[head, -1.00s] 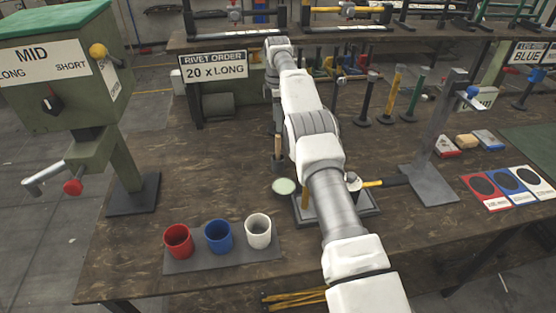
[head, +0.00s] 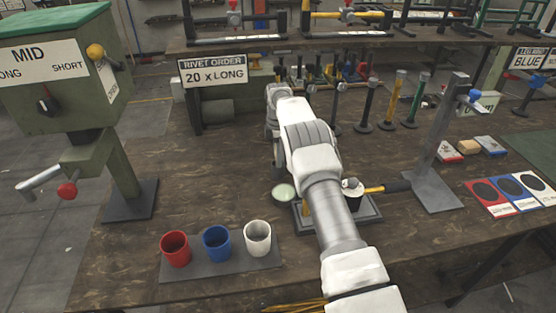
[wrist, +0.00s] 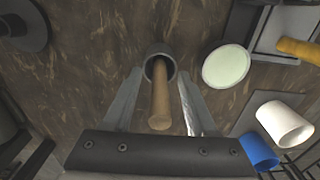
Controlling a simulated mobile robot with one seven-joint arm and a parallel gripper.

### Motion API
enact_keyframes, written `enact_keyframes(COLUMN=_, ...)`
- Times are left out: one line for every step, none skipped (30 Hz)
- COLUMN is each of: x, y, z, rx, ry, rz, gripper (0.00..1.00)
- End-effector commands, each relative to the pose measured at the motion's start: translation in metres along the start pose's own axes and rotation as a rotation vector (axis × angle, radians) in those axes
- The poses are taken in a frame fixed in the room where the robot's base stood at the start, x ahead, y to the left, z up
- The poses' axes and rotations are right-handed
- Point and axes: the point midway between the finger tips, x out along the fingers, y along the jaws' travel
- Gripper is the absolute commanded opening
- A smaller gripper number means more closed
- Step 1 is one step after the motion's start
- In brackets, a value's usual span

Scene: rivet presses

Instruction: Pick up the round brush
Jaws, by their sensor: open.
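The round brush (wrist: 160,98) shows in the wrist view as a light wooden handle pointing up towards the camera. Its lower end sits inside a round grey holder (wrist: 158,52), so any bristles are hidden. My gripper (wrist: 160,76) is open, with one finger on each side of the handle and a gap at both sides. Nothing is held. In the head view my own arm covers the brush and the gripper.
A pale green round dish (head: 283,192) lies close to the brush. Red (head: 175,250), blue (head: 217,244) and white (head: 257,239) cups stand on a grey mat at the front. The bench left of the arm is mostly clear.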

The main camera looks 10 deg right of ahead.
Motion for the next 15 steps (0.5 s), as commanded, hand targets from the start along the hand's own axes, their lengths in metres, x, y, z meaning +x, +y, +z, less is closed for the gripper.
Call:
enact_keyframes(x=0.002, y=0.0, z=-0.0001, rx=0.0, ry=0.0, rz=0.0, gripper=0.57)
enact_keyframes(x=0.0025, y=0.0001, z=-0.0001, rx=0.0, ry=0.0, rz=0.0, gripper=0.57)
enact_keyframes(x=0.0028, y=0.0002, z=-0.0001, rx=0.0, ry=0.0, rz=0.001, gripper=0.57)
enact_keyframes(x=0.0028, y=0.0002, z=-0.0001, rx=0.0, ry=0.0, rz=0.001, gripper=0.57)
enact_keyframes(x=0.0027, y=0.0002, z=-0.0001, rx=0.0, ry=0.0, rz=0.001, gripper=0.57)
enact_keyframes(x=0.0027, y=0.0003, z=-0.0001, rx=-0.001, ry=0.0, rz=0.001, gripper=0.57)
enact_keyframes(x=0.0026, y=0.0003, z=-0.0001, rx=0.0, ry=0.0, rz=0.001, gripper=0.57)
enact_keyframes(x=0.0026, y=0.0003, z=-0.0001, rx=-0.001, ry=0.0, rz=0.001, gripper=0.57)
enact_keyframes(x=0.0026, y=0.0003, z=-0.0001, rx=-0.001, ry=0.0, rz=0.001, gripper=0.5)
enact_keyframes(x=0.0025, y=0.0003, z=-0.0001, rx=-0.001, ry=0.0, rz=0.001, gripper=0.45)
enact_keyframes(x=0.0025, y=0.0003, z=-0.0001, rx=-0.001, ry=0.0, rz=0.001, gripper=0.4)
enact_keyframes(x=0.0024, y=0.0003, z=-0.0001, rx=0.0, ry=0.0, rz=0.001, gripper=0.32)
enact_keyframes(x=0.0024, y=0.0003, z=-0.0001, rx=-0.001, ry=0.0, rz=0.001, gripper=0.27)
enact_keyframes(x=0.0024, y=0.0003, z=-0.0001, rx=-0.001, ry=0.0, rz=0.001, gripper=0.21)
enact_keyframes(x=0.0024, y=0.0003, z=0.0, rx=-0.001, ry=0.0, rz=0.001, gripper=0.14)
